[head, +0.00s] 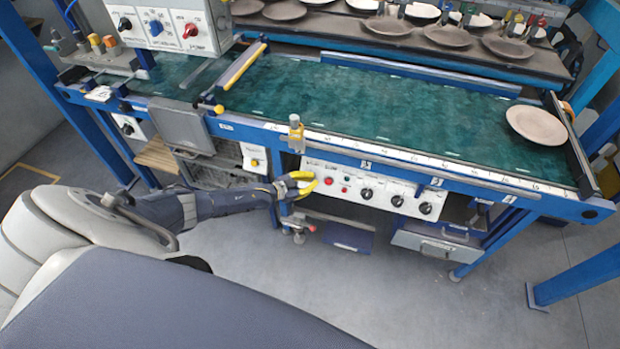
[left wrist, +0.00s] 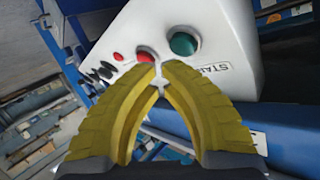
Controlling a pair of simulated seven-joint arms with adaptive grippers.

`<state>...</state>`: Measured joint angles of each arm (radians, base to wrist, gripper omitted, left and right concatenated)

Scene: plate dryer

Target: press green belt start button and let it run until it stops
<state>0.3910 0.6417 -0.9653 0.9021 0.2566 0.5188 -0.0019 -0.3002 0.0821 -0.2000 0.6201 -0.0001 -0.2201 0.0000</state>
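The green button (left wrist: 185,44) sits on a white control panel beside a label that begins "STA", in the left wrist view. A red button (left wrist: 146,55) is left of it, partly behind my fingertips. In the head view the white control panel (head: 380,206) hangs under the front edge of the green belt (head: 330,98). My left gripper (head: 316,181), also in the left wrist view (left wrist: 160,72), has yellow fingers whose tips meet, with nothing seen between them. It is at the panel's left end, and its tips appear just below the green button; contact cannot be told. My right gripper is out of view.
A pale plate (head: 536,124) lies at the belt's right end. Several plates stand on a dark rack (head: 440,62) behind the belt. Another control box (head: 170,22) is at the upper left. Blue frame rails and posts surround the belt. The grey floor (head: 400,290) in front is open.

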